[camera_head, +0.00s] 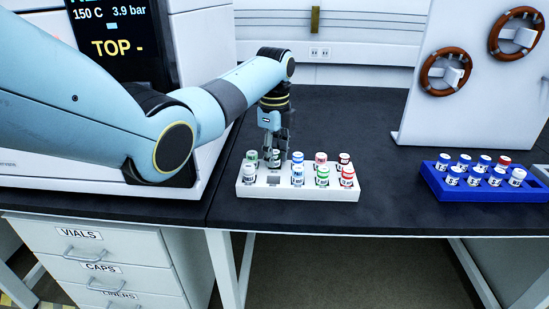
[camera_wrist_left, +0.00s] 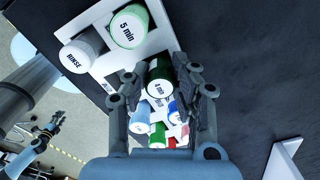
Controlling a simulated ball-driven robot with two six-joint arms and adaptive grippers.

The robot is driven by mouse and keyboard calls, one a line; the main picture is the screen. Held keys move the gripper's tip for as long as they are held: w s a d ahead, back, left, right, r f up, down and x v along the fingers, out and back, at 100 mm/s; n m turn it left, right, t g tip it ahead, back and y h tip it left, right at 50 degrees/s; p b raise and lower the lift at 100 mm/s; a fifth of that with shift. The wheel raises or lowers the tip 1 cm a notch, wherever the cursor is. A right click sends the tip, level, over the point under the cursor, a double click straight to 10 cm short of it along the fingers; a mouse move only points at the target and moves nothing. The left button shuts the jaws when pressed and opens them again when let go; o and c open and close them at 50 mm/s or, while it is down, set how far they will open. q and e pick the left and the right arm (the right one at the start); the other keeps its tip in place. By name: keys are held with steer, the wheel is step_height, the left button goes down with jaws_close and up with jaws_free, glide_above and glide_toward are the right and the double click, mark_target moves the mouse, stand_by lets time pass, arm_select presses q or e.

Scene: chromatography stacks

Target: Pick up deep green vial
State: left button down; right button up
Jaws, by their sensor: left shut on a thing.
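The deep green vial (camera_wrist_left: 159,88) with a white labelled cap stands between the fingers of my left gripper (camera_wrist_left: 160,85) in the left wrist view. In the head view the left gripper (camera_head: 274,152) points down over the back row of the white rack (camera_head: 262,193), its fingers closed around the vial (camera_head: 276,161). The fingers hide much of the vial there, and I cannot tell whether its base is clear of the slot.
Several capped vials fill the white rack; a green one (camera_head: 251,157) and a blue one (camera_head: 297,159) flank the gripper. An empty slot (camera_head: 273,181) lies in front. A blue rack (camera_head: 480,190) with vials stands right. Bare dark bench (camera_head: 385,170) separates the racks.

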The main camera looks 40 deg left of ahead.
mark_target(275, 152)
arm_select(q)
step_height(275, 152, up, 4)
steer(key=shift+d+r+p, duration=0.1)
steer(key=shift+d+p, duration=0.05)
steer(key=shift+p, duration=0.35)
steer(key=s+d+r+p, duration=0.2)
steer(key=s+d+r, duration=0.3)
steer(key=d, duration=0.5)
steer(key=shift+s, duration=0.5)
